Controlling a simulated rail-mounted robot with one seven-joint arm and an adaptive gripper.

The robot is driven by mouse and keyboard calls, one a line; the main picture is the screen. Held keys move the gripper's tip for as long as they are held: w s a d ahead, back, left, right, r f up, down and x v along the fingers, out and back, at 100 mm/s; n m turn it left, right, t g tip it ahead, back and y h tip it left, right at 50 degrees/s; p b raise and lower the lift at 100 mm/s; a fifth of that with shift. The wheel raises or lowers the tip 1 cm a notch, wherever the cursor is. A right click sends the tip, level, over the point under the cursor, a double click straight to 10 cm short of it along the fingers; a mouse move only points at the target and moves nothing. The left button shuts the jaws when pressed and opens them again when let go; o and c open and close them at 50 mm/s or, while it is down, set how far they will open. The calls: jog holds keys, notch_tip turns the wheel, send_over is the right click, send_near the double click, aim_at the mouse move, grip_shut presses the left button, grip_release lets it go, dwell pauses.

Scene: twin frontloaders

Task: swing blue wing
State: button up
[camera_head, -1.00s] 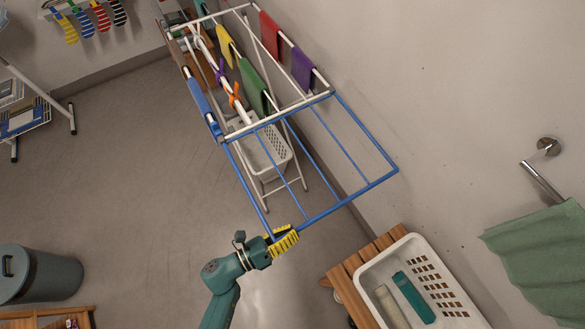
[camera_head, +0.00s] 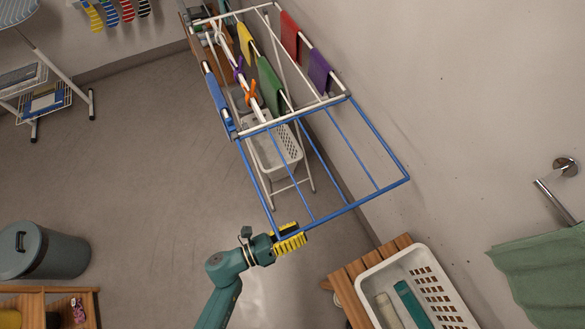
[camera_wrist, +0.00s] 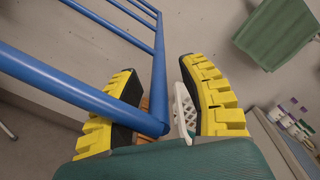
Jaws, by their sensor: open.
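The blue wing (camera_head: 350,207) is a frame of blue bars that extends from the near end of the white drying rack (camera_head: 270,125) in the head view. My gripper (camera_head: 290,239) is at the wing's near left corner, with its yellow ridged fingers beside the bar. In the wrist view my gripper (camera_wrist: 168,108) is open, and the blue wing (camera_wrist: 75,88) has its corner between the two fingers, closer to the left one. I cannot tell whether a finger touches the bar.
A white basket (camera_head: 368,285) with bottles stands on a wooden bench (camera_head: 345,272) right of my gripper. A green towel (camera_head: 540,265) hangs on the right wall. A grey bin (camera_head: 60,255) stands at lower left. The floor left of the rack is clear.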

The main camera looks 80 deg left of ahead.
jog(key=shift+s, duration=0.65)
jog(key=s+d, duration=0.2)
jog(key=s, duration=0.8)
jog(key=shift+s+d, duration=0.15)
jog(key=shift+s, duration=0.1)
dwell(0.3)
